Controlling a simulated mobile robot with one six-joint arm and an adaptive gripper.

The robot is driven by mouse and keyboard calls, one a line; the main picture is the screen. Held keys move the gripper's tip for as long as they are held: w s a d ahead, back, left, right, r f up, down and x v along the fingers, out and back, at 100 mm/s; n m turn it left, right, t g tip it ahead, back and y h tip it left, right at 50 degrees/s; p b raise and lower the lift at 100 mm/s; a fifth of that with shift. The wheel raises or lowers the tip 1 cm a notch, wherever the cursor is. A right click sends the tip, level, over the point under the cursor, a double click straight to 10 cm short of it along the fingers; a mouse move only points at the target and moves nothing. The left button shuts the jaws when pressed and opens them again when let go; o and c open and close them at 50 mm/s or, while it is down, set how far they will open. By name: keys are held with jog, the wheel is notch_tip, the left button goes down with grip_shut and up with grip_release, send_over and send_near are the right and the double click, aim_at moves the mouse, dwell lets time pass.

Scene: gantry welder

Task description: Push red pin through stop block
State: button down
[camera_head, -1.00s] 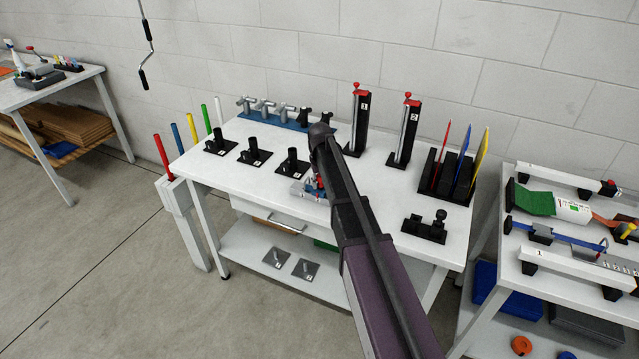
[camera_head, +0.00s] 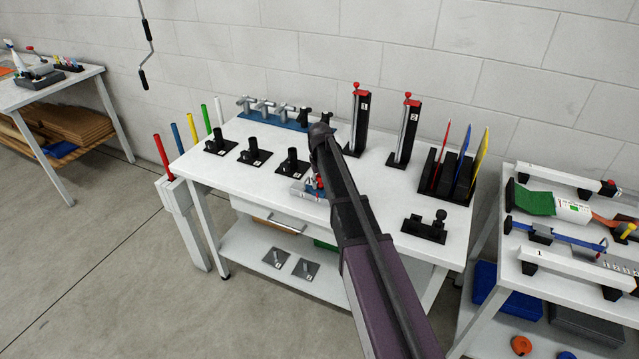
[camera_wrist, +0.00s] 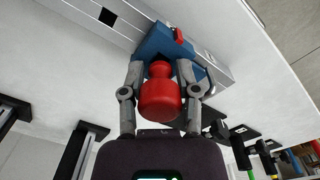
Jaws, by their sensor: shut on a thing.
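In the wrist view my gripper (camera_wrist: 160,75) has its two fingers closed on a red pin (camera_wrist: 160,98), a short round piece with a narrower neck. The tip end of the pin is at a blue block (camera_wrist: 160,42), which I take as the stop block; how deep the pin sits in it cannot be seen. The blue block rests against a grey metal bar (camera_wrist: 205,62). In the head view my arm hides most of this; part of the grey metal piece (camera_head: 304,189) and some blue and red show beside the arm.
Two black stands with red tops, marked 1 (camera_head: 360,120) and 2 (camera_head: 404,130), stand behind on the white table (camera_head: 250,187). Black fixtures (camera_head: 255,153) line the left side. A rack with coloured plates (camera_head: 450,170) and a small black fixture (camera_head: 425,228) are at right.

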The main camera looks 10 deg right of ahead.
jog(key=shift+f+b, duration=0.3)
jog(key=shift+b, duration=0.05)
jog(key=shift+r+p, duration=0.35)
jog(key=shift+f, duration=0.15)
dwell(0.6)
jog(key=shift+f+b, duration=0.15)
jog(key=shift+b, duration=0.15)
jog(key=shift+r+p, duration=0.3)
jog(key=shift+c, duration=1.3)
grip_release()
